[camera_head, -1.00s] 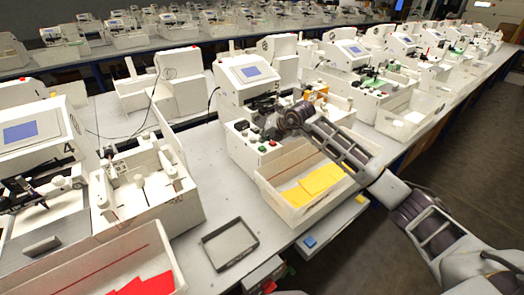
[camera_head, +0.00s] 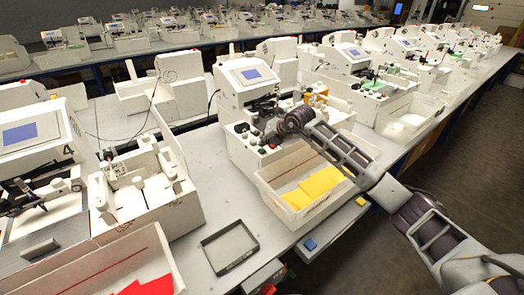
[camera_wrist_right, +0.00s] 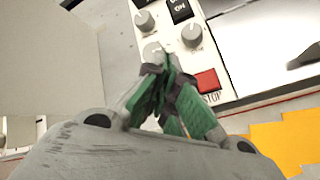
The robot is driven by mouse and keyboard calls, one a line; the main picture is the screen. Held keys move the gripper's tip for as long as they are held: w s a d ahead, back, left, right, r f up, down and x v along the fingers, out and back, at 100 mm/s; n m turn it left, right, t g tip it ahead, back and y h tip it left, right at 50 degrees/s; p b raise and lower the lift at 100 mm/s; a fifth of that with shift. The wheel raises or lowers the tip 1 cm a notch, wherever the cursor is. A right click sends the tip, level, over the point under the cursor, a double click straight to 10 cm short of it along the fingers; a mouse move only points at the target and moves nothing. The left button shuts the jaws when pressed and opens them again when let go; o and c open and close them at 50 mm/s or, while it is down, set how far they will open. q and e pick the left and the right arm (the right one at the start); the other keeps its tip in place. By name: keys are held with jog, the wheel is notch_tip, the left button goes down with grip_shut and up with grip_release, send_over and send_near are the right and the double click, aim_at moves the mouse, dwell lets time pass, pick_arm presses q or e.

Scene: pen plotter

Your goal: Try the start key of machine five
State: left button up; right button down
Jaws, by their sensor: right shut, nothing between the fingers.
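Machine five (camera_head: 250,75) is the white machine with a blue screen in the middle of the head view, with a "5" on its side. My right gripper (camera_head: 272,131) is over its front key panel. In the right wrist view the green-padded fingers (camera_wrist_right: 165,68) are shut and empty, their tips over the panel beside a grey knob (camera_wrist_right: 152,50). The red STOP key (camera_wrist_right: 208,80) is just right of the fingers. A black ON switch (camera_wrist_right: 180,9) lies beyond. I see no start label; the fingers hide part of the panel. My left gripper is out of view.
A white bin with yellow sheets (camera_head: 312,186) stands in front of machine five, below my right forearm. Machine four (camera_head: 30,140) is to the left. An empty grey tray (camera_head: 229,246) lies on the table front. More machines line the right.

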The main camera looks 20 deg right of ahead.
aim_at(264, 148)
dwell(0.6)
jog(key=shift+f+b, duration=0.7)
jog(key=shift+f, duration=0.2)
dwell(1.2)
jog(key=shift+r, duration=0.2)
jog(key=shift+r+p, duration=0.4)
jog(key=shift+r, duration=0.3)
dwell(0.4)
jog(key=shift+r+p, duration=1.2)
jog(key=shift+r, duration=1.3)
